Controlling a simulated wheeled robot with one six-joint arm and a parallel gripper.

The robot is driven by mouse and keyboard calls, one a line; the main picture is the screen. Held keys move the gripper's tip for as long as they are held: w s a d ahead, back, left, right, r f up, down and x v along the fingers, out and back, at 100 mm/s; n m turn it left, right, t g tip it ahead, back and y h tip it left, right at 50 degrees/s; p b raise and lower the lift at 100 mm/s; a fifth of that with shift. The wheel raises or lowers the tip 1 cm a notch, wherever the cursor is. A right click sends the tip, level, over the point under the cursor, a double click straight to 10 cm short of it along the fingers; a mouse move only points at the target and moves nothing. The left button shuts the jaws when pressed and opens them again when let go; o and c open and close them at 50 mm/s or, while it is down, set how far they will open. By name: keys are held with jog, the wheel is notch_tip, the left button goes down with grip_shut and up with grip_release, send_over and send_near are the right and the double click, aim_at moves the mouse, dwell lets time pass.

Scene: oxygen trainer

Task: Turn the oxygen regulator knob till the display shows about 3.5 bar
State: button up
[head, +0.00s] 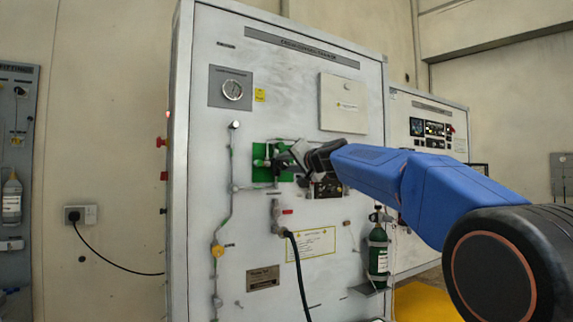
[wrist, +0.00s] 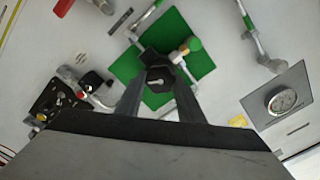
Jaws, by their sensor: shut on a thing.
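The regulator knob (wrist: 159,77) is dark and faceted, with a light pointer mark on its face. It stands in front of a green square plate (wrist: 197,62), which also shows in the head view (head: 259,174). My gripper (wrist: 160,88) is shut on the knob, with one grey finger on each side. In the head view my gripper (head: 286,158) reaches the plate from the right and hides the knob. A small black panel (head: 328,188) sits right of the plate, partly behind my gripper; it also shows in the wrist view (wrist: 58,103). I cannot read a pressure value on it.
A round dial gauge (head: 233,90) is at the upper left of the white cabinet (head: 207,150); its reading is too small. Below the plate are a red-handled valve (head: 287,212) and a black hose (head: 297,262). A green cylinder (head: 378,250) stands lower right.

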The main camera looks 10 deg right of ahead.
jog(key=shift+f+m, duration=0.1)
jog(key=shift+m, duration=1)
jog(key=o, duration=1.1)
jog(key=shift+d, duration=0.1)
jog(key=shift+c, duration=0.2)
jog(key=shift+s, duration=0.1)
jog(key=v, duration=1.7)
jog(key=shift+s, duration=0.1)
